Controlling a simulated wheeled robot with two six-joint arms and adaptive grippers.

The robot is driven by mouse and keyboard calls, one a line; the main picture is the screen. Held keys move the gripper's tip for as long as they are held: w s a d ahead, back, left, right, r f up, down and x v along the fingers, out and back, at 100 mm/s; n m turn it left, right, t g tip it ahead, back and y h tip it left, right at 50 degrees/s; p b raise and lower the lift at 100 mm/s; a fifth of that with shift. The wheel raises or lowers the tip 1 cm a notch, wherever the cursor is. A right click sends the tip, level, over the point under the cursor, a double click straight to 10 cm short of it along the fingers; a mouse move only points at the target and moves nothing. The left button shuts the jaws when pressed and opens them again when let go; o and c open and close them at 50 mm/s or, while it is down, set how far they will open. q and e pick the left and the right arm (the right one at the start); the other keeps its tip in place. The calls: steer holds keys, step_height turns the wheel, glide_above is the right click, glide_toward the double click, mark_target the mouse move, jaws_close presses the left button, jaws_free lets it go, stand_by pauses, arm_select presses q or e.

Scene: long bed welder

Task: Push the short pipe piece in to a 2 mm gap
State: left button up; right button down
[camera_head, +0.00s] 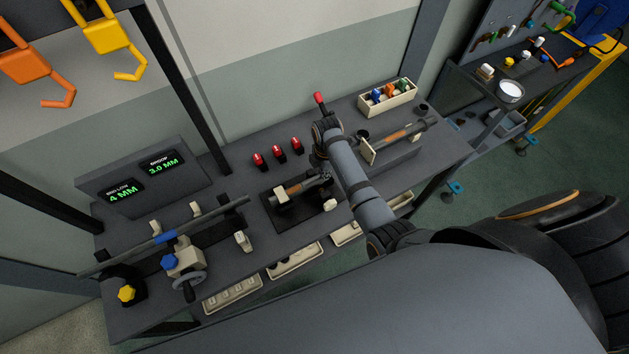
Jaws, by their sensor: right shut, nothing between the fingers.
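A short dark pipe piece with an orange band (294,188) lies in the middle fixture, on a dark base plate (290,222) with pale clamps. A longer dark pipe with a blue band (212,215) lies along the left fixture. I cannot make out a gap between pipe ends. My right arm reaches in from the right, across the bench. My right gripper (326,174) is shut and empty near the right end of the middle fixture, partly hidden by the arm; contact cannot be told. My left gripper is out of view.
A display box (145,177) reads 4 MM and 3.0 MM in green. Three red-topped items (279,155) stand behind the middle fixture. Another orange-banded pipe (402,133) lies at right beside a tray of coloured items (388,97). A handwheel clamp (187,280) stands at front left.

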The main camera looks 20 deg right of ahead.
steer(key=shift+d, duration=0.1)
steer(key=shift+w+d+p, duration=0.2)
steer(key=shift+d+p, duration=0.4)
steer(key=shift+d, duration=0.8)
step_height(320, 180, up, 8)
steer(key=p, duration=0.1)
